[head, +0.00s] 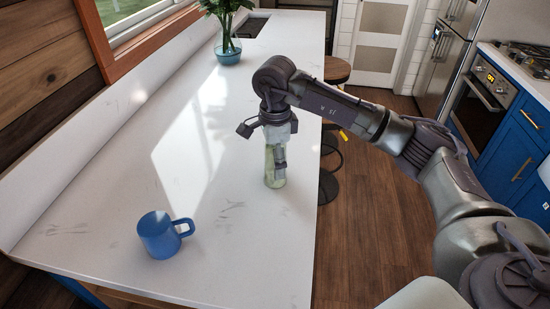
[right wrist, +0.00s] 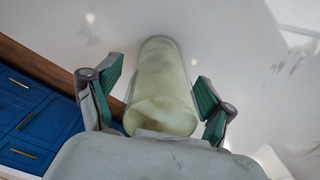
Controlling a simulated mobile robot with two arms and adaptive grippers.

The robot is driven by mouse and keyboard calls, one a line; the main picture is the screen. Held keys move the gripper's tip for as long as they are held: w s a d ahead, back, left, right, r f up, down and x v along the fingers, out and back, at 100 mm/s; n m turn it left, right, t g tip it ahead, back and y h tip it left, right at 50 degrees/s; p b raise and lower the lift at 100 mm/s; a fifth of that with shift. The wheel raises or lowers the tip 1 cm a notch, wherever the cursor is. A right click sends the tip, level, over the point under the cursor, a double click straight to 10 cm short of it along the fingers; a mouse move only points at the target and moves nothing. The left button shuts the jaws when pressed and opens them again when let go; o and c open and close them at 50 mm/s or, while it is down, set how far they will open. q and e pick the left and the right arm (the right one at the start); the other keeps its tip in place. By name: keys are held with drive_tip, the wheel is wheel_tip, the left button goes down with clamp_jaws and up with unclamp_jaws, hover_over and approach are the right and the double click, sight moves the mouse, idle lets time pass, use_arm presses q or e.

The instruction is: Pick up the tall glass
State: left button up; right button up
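The tall glass (head: 270,176), pale green and see-through, stands upright on the white counter near its right edge. My right gripper (head: 276,158) points down over the glass from above, with a finger in front of its side. In the right wrist view the glass (right wrist: 161,85) lies between the two green-padded fingers of the right gripper (right wrist: 160,78). A gap shows between each pad and the glass, so the gripper is open around it. The gripper hides the upper part of the glass in the head view. My left gripper is not in view.
A blue mug (head: 158,236) stands on the counter (head: 110,200) at the front left. A stool (head: 337,69) stands beyond the counter's right edge. The counter around the glass is clear.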

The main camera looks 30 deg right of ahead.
drive_tip(key=c, duration=1.1)
drive_tip(key=shift+r, duration=0.2)
